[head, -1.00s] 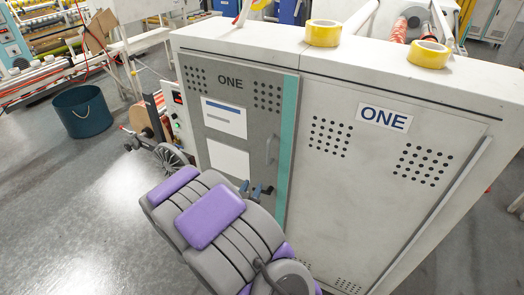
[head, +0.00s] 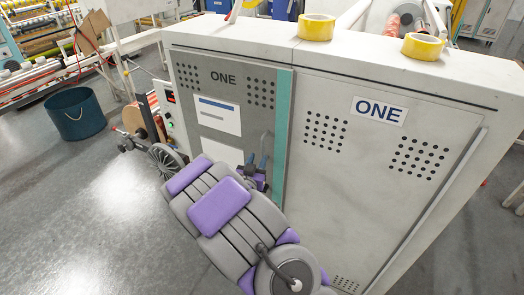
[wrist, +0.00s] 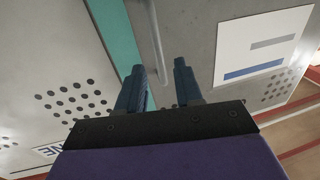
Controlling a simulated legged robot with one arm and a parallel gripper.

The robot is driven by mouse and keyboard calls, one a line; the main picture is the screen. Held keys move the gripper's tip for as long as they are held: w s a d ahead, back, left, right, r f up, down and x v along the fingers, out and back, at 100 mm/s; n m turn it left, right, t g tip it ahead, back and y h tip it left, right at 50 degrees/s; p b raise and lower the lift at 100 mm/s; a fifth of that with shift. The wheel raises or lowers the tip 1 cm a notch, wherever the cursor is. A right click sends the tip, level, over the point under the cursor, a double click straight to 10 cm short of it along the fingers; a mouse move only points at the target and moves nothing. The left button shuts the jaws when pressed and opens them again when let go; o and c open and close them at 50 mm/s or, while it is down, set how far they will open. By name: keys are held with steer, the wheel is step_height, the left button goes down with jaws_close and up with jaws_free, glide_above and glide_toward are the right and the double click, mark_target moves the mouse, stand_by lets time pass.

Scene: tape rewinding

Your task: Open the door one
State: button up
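The door marked ONE (head: 210,112) is a grey panel with a teal strip on its right edge, on the left part of the white cabinet. It looks shut. Its vertical bar handle (head: 268,146) is near the teal strip. My gripper (head: 256,164) is at the door's lower right, close to the handle. In the wrist view my gripper (wrist: 160,78) is open, its two blue fingers apart. The handle (wrist: 154,42) points down toward the gap between them. I cannot tell whether the fingers touch it.
A second panel labelled ONE (head: 379,110) is to the right. Two yellow tape rolls (head: 316,28) (head: 424,46) sit on the cabinet top (head: 235,33). A handwheel (head: 166,160) and a teal bin (head: 77,114) are at the left. The floor at the lower left is clear.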

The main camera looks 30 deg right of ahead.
mark_target(262, 150)
steer(key=shift+x, duration=3.35)
steer(key=shift+f, duration=0.1)
steer(key=shift+c, duration=0.2)
jaws_close()
